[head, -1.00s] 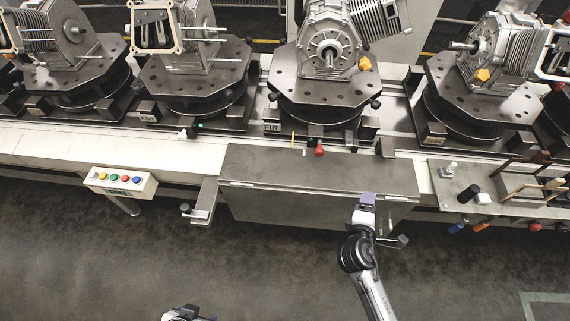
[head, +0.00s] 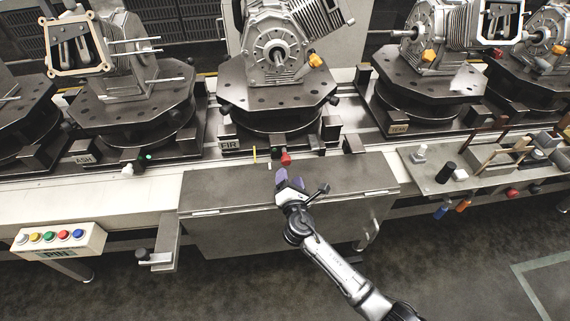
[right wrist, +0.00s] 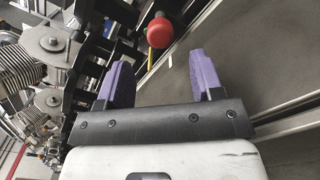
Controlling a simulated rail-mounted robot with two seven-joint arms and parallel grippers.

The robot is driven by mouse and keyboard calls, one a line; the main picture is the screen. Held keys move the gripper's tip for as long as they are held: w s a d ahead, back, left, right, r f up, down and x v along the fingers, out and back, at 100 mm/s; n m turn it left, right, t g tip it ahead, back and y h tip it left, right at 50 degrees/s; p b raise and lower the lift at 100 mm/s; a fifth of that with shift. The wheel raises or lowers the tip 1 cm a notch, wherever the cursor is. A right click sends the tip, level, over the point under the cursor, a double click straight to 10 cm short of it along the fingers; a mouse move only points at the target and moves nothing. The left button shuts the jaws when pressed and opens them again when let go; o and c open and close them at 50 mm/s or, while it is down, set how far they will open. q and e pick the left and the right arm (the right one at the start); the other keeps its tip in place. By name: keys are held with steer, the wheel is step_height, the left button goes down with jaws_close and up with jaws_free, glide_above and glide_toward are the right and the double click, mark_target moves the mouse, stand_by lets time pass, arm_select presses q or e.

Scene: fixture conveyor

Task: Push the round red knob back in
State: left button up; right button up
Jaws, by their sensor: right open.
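The round red knob (head: 286,159) sticks out at the front of the conveyor, below the fixture labelled FIR. In the right wrist view the red knob (right wrist: 160,33) shows just beyond the fingertips, between them and slightly left of centre of the gap. My right gripper (head: 288,174) is open, with purple fingers, just in front of the knob and above the dark bench cover. In the right wrist view the two fingers (right wrist: 157,75) are apart with nothing between them. I cannot see contact with the knob. My left gripper is out of view.
A yellow pin (head: 254,154) stands left of the knob. A dark metal cover (head: 230,190) lies under my right gripper. A button box (head: 58,240) is at left, and a tool shelf (head: 440,183) at right. Engine parts on round fixtures (head: 280,85) stand behind.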

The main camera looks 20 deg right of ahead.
mark_target(286, 163)
steer(key=b+x, duration=0.2)
steer(key=x, duration=0.4)
steer(key=shift+w+f, duration=0.1)
steer(key=shift+w, duration=0.05)
steer(key=shift+w+d, duration=0.15)
steer(key=shift+w, duration=0.5)
steer(key=shift+c, duration=0.2)
steer(key=c, duration=0.5)
jaws_close()
